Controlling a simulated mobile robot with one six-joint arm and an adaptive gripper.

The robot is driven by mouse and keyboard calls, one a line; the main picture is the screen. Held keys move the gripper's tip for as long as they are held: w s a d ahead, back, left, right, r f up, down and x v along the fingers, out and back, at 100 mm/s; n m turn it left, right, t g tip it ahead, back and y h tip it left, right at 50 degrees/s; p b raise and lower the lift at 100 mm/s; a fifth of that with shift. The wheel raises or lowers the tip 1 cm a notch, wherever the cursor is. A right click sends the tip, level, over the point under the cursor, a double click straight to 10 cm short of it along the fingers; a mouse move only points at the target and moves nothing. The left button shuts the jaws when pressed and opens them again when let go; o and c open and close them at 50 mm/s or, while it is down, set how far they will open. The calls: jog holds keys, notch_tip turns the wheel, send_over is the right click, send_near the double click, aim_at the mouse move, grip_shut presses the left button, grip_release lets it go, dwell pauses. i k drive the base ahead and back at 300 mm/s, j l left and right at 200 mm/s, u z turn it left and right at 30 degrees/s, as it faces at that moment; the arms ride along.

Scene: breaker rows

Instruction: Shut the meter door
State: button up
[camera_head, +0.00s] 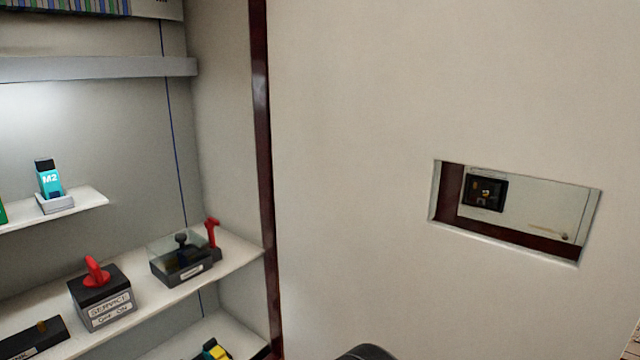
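A large cream panel (360,100) with a rectangular window fills the right of the view; it looks like the meter door, but I cannot be sure. Through the window (520,240) I see a dark red-brown frame, a pale surface and a black square device (485,192). No handle shows on the near face of the panel. Most of its outer edges lie outside the view, so I cannot tell how far it stands open. A dark rounded shape at the bottom edge may be part of my arm. My gripper's fingers are not seen.
On the left is an open cabinet with shelves. A teal M2 module (50,180) sits on a small shelf. A service switch (100,295) with a red knob and a clear-covered lever box (185,260) stand on the lower shelf (235,257). A dark red-brown post (262,130) borders the panel.

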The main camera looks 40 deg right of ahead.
aim_at(367, 97)
jog(key=k+l+u, duration=0.1)
jog(key=u, duration=0.85)
jog(key=k+l+u, duration=0.1)
jog(key=u, duration=0.35)
jog(key=k+u, duration=0.25)
jog(key=u, duration=0.2)
jog(key=k+u, duration=0.2)
jog(key=u, duration=0.2)
jog(key=k+j+u, duration=0.1)
jog(key=u, duration=0.35)
jog(key=k+j+u, duration=0.15)
jog(key=k+u, duration=0.15)
jog(key=u, duration=0.15)
jog(key=k+l, duration=0.2)
jog(key=k, duration=0.2)
jog(key=k+l, duration=0.2)
jog(key=k, duration=0.2)
jog(key=k+l+z, duration=0.1)
jog(key=k, duration=0.35)
jog(key=l+z, duration=0.1)
jog(key=z, duration=1.4)
jog(key=k+j+z, duration=0.2)
jog(key=j, duration=0.2)
jog(key=k+j+z, duration=0.2)
jog(key=j, duration=0.2)
jog(key=i, duration=0.05)
